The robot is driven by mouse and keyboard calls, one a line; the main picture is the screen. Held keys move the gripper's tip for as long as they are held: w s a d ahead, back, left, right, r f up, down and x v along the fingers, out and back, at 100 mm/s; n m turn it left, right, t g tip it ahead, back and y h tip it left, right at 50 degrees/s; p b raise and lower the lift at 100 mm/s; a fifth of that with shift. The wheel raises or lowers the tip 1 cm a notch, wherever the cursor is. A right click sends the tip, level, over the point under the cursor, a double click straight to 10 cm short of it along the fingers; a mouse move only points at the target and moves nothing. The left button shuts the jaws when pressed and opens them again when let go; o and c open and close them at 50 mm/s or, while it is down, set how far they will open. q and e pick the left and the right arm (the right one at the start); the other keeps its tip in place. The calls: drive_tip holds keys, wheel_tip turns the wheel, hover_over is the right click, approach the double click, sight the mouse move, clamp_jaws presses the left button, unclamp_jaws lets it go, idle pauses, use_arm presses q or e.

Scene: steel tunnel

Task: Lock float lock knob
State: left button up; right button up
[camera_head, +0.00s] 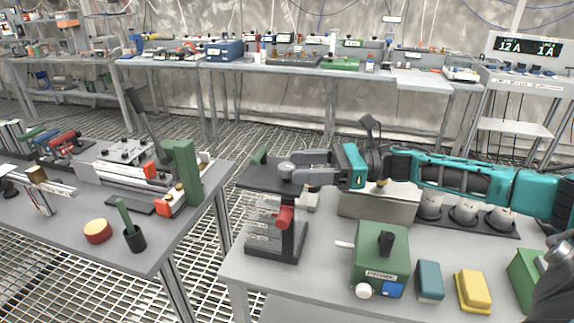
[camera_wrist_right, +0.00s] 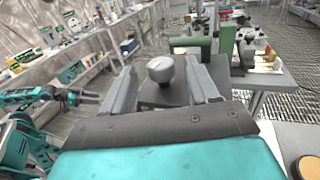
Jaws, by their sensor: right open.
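A grey round knob (camera_head: 287,169) sits on top of a black stand (camera_head: 262,178) on the near bench. No writing that names the float lock knob is readable. A red knob (camera_head: 284,217) sticks out of the stand's front. My right gripper (camera_head: 308,169) reaches in from the right, open, with its fingers at the grey knob. In the right wrist view, the knob (camera_wrist_right: 160,69) shows between the two fingers (camera_wrist_right: 161,88), with gaps on both sides. My left gripper (camera_wrist_right: 87,97) shows small in that view, away from the stand; its opening is unclear.
A green box (camera_head: 380,258) with a black switch stands front right of the stand. Teal (camera_head: 430,280) and yellow (camera_head: 473,291) blocks lie beside it. A metal box (camera_head: 375,208) stands behind, under my right arm. Another bench (camera_head: 80,235) is at left, across a gap.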

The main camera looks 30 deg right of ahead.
sight(287, 166)
drive_tip(key=shift+p+x, duration=0.3)
drive_tip(key=shift+x, duration=1.6)
drive_tip(key=c, duration=0.9)
